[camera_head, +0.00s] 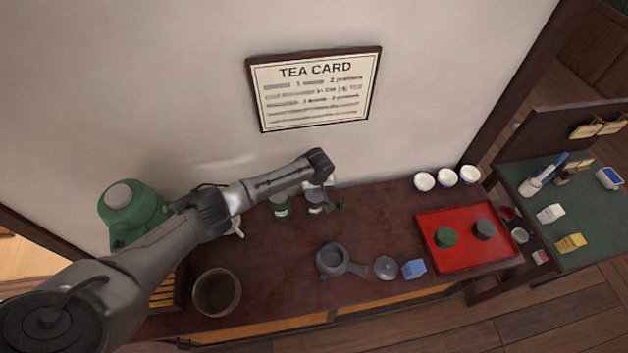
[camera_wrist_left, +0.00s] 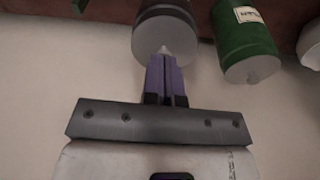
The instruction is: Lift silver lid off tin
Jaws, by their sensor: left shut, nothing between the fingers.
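In the left wrist view the grey tin (camera_wrist_left: 162,14) has a paler silver-grey lid end (camera_wrist_left: 164,42) turned toward the camera. My left gripper (camera_wrist_left: 165,56) is shut and empty. Its fingertips overlap the lid end in the picture; I cannot tell whether they touch it. In the head view the left gripper (camera_head: 328,200) is at the grey tin. A green tin (camera_head: 280,208) stands just left of it, and it also shows in the wrist view (camera_wrist_left: 246,38).
A red tray (camera_head: 450,262) holds a green and a dark round piece. A grey teapot (camera_head: 331,261), a round grey lid (camera_head: 385,267) and a blue block (camera_head: 414,268) lie in front. White cups (camera_head: 447,177) stand at the back right. A brown bowl (camera_head: 217,292) is front left.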

